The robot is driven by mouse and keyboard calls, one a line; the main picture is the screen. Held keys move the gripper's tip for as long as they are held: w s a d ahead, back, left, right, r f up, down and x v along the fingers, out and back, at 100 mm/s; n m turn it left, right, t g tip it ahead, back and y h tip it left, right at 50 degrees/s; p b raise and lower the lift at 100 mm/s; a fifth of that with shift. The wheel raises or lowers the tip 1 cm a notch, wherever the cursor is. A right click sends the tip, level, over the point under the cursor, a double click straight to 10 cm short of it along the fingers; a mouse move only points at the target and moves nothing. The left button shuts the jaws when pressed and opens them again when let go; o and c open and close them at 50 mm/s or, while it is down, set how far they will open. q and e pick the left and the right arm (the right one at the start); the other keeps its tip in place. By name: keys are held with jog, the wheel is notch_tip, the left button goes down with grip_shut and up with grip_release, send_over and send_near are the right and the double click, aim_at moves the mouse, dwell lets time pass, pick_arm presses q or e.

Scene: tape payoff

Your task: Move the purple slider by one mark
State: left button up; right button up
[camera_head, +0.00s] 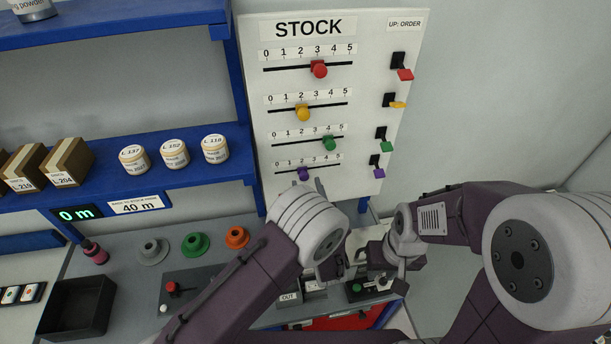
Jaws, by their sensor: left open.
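The purple slider (304,174) sits on the lowest track of the white STOCK board (398,140), close to the 2 mark. Its knob stands out from the board, so the exact mark is hard to read. My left gripper (310,186) is open at the slider, its fingertips just below and beside the knob. Whether they touch it I cannot tell. My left wrist hides the board's lower edge. My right gripper (366,262) is low at the right, over the bench, partly hidden by its own wrist; its jaw state is unclear.
Red (319,69), yellow (303,114) and green (329,144) sliders sit on the tracks above. Coloured flip levers, including a purple one (377,173), line the board's right side. A blue shelf (105,190) with jars and boxes stands at left.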

pick_arm(q)
jog(key=w, duration=0.3)
jog(key=shift+a+f, duration=0.15)
jog(key=shift+a, duration=0.2)
jog(key=shift+s+d+r, duration=0.2)
jog(key=shift+s+r, duration=0.1)
jog(key=shift+s, duration=0.4)
jog(key=shift+w, duration=0.2)
grip_shut()
pick_arm(e)
jog(key=shift+s+r, duration=0.15)
jog(key=shift+r, duration=0.4)
